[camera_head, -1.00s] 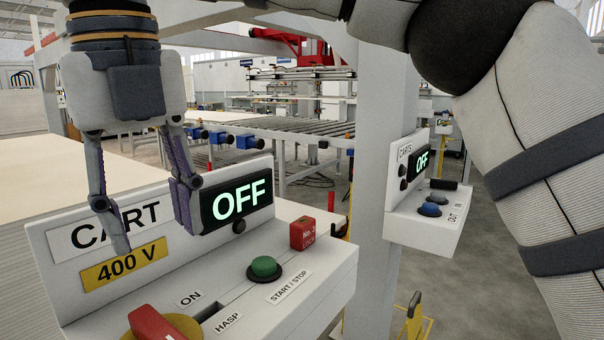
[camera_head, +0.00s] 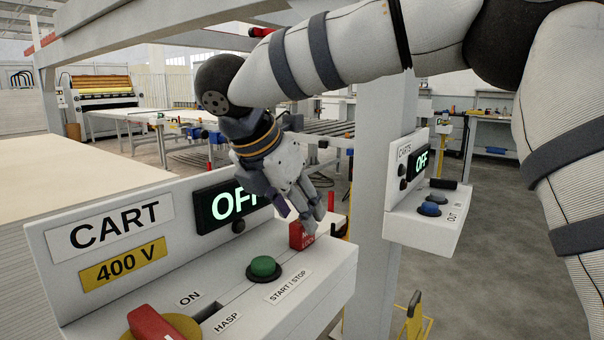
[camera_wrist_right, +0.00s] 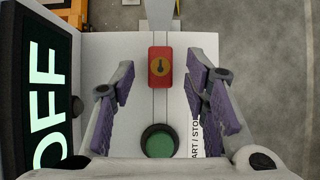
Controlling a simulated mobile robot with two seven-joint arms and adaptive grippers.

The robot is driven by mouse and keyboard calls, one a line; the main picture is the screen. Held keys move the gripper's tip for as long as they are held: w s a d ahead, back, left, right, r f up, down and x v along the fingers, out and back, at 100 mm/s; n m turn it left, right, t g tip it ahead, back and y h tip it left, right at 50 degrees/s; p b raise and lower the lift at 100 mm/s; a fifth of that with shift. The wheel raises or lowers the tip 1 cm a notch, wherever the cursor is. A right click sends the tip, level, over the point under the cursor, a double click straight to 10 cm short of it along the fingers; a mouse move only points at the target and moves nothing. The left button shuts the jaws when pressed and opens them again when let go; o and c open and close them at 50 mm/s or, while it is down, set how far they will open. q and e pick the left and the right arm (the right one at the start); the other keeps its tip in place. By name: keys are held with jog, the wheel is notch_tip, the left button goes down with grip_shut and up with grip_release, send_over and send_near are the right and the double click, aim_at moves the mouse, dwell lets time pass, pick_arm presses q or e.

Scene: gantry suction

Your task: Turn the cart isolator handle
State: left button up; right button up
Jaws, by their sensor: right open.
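The cart isolator's red handle (camera_head: 152,322) sits on a yellow disc (camera_head: 186,325) at the bottom left in the head view, partly cut off by the frame edge. The display (camera_head: 222,204) reads OFF. A red block (camera_head: 298,237) marked as a lock stands at the far right end of the box; it also shows in the right wrist view (camera_wrist_right: 160,67). My right gripper (camera_head: 298,211) is open above this block, pointing down and apart from the handle. In the right wrist view its fingers (camera_wrist_right: 160,85) lie either side of the block, apart from it. My left gripper is out of view.
The green start/stop button (camera_head: 264,267) stands between the hasp slot (camera_head: 218,315) and the red block. A grey post (camera_head: 372,285) carries a second box (camera_head: 418,235) labelled carts, also reading OFF. A pale table (camera_head: 60,165) lies behind the panel.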

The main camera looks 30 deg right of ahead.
jog(key=x, duration=0.2)
jog(key=shift+d+f, duration=0.15)
jog(key=shift+f, duration=0.1)
jog(key=shift+w+d+r, duration=0.2)
jog(key=shift+d, duration=0.05)
notch_tip(320, 180, up, 7)
jog(key=shift+a+r, duration=0.1)
jog(key=shift+s, duration=0.1)
